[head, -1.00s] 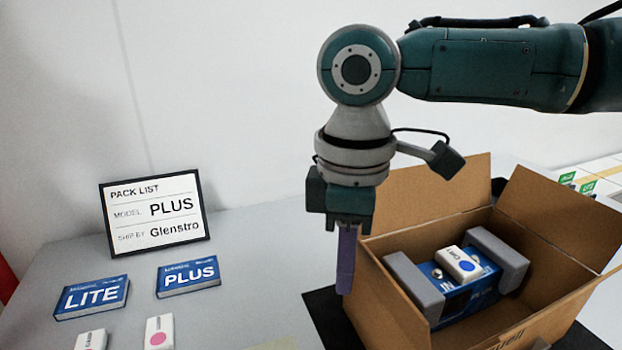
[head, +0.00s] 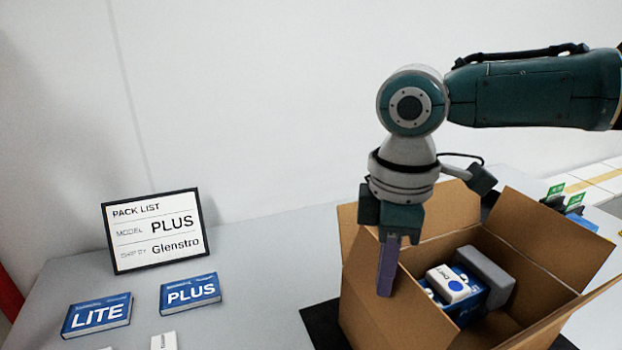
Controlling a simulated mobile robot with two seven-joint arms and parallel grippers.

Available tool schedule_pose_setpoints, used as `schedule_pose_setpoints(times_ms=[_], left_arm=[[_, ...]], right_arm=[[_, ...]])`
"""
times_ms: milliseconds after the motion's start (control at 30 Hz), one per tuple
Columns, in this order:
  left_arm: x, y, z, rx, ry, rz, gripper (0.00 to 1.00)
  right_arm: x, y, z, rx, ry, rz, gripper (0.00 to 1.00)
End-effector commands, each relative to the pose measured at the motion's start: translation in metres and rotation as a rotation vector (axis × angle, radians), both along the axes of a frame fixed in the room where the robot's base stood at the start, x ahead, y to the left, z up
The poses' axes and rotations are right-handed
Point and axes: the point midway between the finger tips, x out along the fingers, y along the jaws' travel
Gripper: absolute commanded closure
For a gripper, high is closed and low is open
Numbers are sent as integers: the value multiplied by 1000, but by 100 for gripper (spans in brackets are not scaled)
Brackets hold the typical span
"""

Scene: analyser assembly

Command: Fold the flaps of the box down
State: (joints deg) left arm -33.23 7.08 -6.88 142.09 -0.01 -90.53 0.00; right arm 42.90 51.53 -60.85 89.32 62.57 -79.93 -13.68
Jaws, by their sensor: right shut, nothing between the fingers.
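The open cardboard box (head: 372,318) stands at the right on a dark mat. Its far flap (head: 450,208) and right flap (head: 556,238) stand up and lean outward. A brown panel at the left, seemingly the left flap, is upright and hides the box's left inside. Inside the box are a blue PLUS carton (head: 470,303), a white piece with a blue dot (head: 448,284) and a grey foam block (head: 486,274). My right gripper (head: 386,290) points down, shut and empty, over the box's left side; whether it touches the panel I cannot tell. My left gripper is out of view.
A pack list sign (head: 155,232) reading PLUS and Glenstro stands at the left. A LITE box (head: 97,315) and a PLUS box (head: 190,292) lie before it. Small white pieces show at the bottom edge. The grey table (head: 265,260) is clear between these and the box.

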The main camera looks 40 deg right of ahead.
Motion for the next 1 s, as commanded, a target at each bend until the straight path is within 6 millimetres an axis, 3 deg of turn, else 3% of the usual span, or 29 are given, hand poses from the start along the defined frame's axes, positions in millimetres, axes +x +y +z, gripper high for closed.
schedule_pose_setpoints(times_ms=[500,1000], left_arm=[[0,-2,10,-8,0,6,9],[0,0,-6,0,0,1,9]], right_arm=[[-9,-39,-9,0,0,-2,100],[-15,-60,-33,-1,1,-1,100]])
